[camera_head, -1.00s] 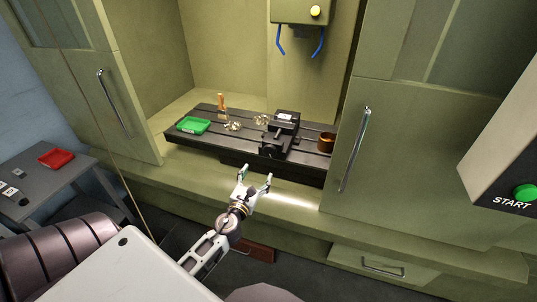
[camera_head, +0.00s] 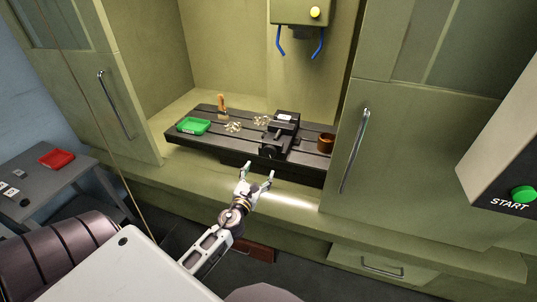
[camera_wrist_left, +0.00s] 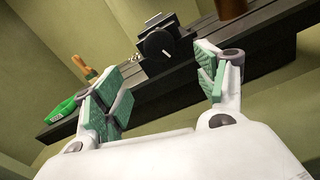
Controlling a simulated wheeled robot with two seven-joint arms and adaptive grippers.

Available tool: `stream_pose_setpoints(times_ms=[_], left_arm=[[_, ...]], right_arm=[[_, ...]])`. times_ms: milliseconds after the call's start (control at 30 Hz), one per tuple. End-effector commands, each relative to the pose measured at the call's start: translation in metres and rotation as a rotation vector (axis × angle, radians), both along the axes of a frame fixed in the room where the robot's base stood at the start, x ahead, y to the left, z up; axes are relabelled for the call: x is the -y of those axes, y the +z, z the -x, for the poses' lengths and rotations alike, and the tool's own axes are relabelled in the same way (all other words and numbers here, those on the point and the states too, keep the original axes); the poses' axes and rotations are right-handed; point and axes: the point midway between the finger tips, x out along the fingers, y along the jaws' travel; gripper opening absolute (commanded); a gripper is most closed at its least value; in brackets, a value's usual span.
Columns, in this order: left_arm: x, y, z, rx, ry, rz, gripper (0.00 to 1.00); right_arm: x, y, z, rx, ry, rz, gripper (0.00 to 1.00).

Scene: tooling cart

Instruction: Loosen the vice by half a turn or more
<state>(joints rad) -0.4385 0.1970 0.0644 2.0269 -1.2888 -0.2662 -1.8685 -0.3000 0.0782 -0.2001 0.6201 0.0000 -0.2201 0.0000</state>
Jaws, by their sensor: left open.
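The black vice (camera_head: 281,132) stands on the dark slotted machine table (camera_head: 215,152), right of its middle. Its round black front knob with a white mark (camera_wrist_left: 158,44) faces me in the left wrist view, above and between the fingers. My left gripper (camera_head: 257,172) is open and empty, just in front of the table's front edge and below the vice. It is apart from the knob. In the left wrist view the green-padded fingers (camera_wrist_left: 166,98) stand wide apart. My right gripper is not in view.
On the table are a green tray (camera_head: 194,126), a brush with an orange handle (camera_head: 222,102), piles of metal chips (camera_head: 233,127) and a brown cup (camera_head: 325,142). Open cabinet doors with handles (camera_head: 355,150) flank the opening. A red tray (camera_head: 57,160) sits on a side table.

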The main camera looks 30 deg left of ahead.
Motion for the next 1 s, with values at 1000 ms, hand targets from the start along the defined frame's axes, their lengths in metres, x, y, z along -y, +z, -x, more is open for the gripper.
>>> stream_pose_setpoints(times_ms=[1000], left_arm=[[-0.019,0.001,-0.077,0.001,0.001,0.000,0.72]], right_arm=[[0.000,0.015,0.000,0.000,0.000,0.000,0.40]])
